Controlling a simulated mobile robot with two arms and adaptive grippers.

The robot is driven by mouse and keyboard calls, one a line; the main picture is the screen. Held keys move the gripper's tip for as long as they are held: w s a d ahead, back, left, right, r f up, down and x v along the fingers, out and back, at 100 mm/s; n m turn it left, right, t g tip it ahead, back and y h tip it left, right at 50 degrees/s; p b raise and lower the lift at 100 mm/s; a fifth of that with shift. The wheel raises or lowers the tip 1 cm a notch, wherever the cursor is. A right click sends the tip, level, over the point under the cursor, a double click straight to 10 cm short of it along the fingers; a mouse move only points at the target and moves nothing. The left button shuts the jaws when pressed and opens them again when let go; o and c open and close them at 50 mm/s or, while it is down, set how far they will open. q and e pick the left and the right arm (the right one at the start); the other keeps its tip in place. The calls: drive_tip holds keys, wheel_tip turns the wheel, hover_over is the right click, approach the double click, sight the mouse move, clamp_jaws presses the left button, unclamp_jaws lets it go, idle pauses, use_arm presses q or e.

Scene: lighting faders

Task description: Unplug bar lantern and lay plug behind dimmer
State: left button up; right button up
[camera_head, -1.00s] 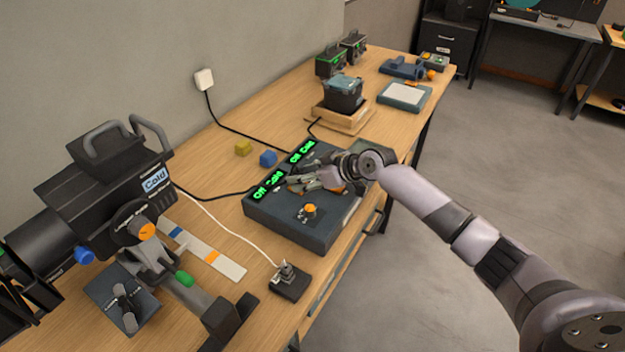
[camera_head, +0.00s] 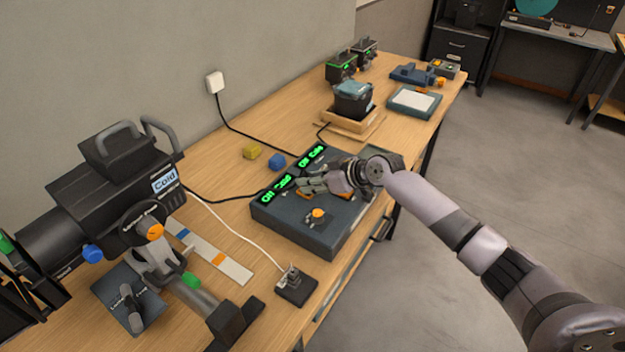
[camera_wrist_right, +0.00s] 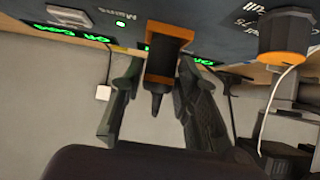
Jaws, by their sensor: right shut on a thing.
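The dark blue-grey dimmer (camera_head: 285,221) sits on the wooden bench with green lit displays along its back edge. My right gripper (camera_head: 300,186) reaches over it from the right and covers part of its top. In the right wrist view the right gripper (camera_wrist_right: 157,82) is shut on an orange and black plug (camera_wrist_right: 168,45). The plug's black tapered end points away from the panel. I cannot tell whether the plug is still seated in the dimmer. A large black lantern (camera_head: 115,190) labelled "Cold" stands at left. My left gripper is not in view.
A small black box (camera_head: 295,287) with a white cable sits in front. A dark device (camera_head: 352,98) rests on a wooden tray farther back.

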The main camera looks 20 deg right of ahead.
clamp_jaws()
drive_tip(key=shift+w+r, duration=0.15)
drive_tip(key=shift+r, duration=0.2)
drive_tip(key=shift+r, duration=0.1)
drive_tip(key=shift+r+p, duration=0.3)
drive_tip(key=shift+p, duration=0.2)
drive_tip(key=shift+r+p, duration=1.35)
drive_tip(key=shift+r, duration=0.5)
